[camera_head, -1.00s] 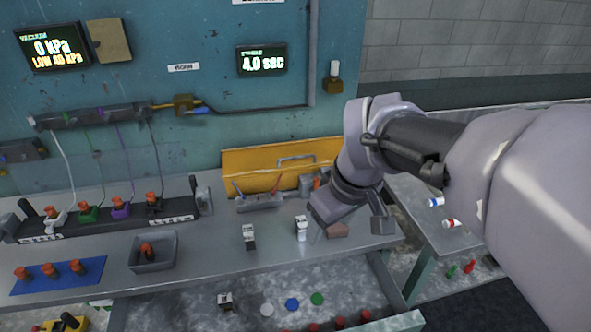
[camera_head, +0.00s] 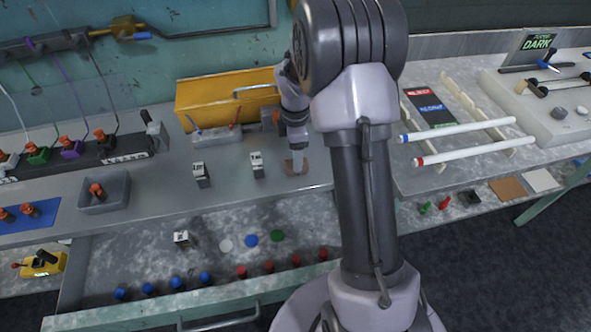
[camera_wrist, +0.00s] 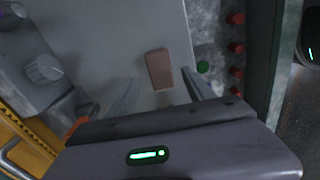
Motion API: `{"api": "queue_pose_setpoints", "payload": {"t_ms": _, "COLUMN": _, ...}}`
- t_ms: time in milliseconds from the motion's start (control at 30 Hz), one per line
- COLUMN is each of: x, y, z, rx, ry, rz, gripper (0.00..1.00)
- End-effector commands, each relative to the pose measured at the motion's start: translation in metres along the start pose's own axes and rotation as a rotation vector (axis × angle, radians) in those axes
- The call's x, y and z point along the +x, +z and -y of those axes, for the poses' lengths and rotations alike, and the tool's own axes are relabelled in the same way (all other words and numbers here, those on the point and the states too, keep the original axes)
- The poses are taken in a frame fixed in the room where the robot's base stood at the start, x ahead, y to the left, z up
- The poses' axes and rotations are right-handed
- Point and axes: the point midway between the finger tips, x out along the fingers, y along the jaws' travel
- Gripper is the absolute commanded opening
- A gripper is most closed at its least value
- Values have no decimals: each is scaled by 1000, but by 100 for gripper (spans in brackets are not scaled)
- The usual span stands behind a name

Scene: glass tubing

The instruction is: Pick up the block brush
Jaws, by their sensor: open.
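The block brush looks like a small brown block (camera_head: 296,167) lying on the grey bench, right of two small white-and-black pieces. In the wrist view the brown block (camera_wrist: 159,66) lies flat on the bench top near the drawer-side edge. My gripper (camera_wrist: 159,82) is open, its two fingers to either side of the block in that view. In the head view my gripper (camera_head: 296,148) points down just above the block and partly covers it. I cannot tell the exact height gap; nothing is held.
A yellow toolbox (camera_head: 215,98) and a small tray with tools (camera_head: 215,134) stand behind. Two white-and-black pieces (camera_head: 201,174) stand to the left. An open drawer (camera_head: 150,268) with discs and stoppers lies below the front edge.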

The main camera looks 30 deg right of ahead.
Motion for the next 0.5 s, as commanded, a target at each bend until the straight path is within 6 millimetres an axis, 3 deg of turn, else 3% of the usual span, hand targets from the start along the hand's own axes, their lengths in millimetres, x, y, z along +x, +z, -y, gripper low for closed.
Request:
{"api": "queue_pose_setpoints", "payload": {"t_ms": 200, "x": 45, "y": 2, "z": 3, "rx": 0, "ry": -3, "rz": 1, "gripper": 62}}
{"api": "queue_pose_setpoints", "payload": {"t_ms": 433, "x": 46, "y": 1, "z": 2, "rx": 1, "ry": -1, "rz": 0, "gripper": 62}}
{"api": "queue_pose_setpoints", "payload": {"t_ms": 500, "x": 46, "y": 1, "z": 2, "rx": 1, "ry": -1, "rz": 0, "gripper": 48}}
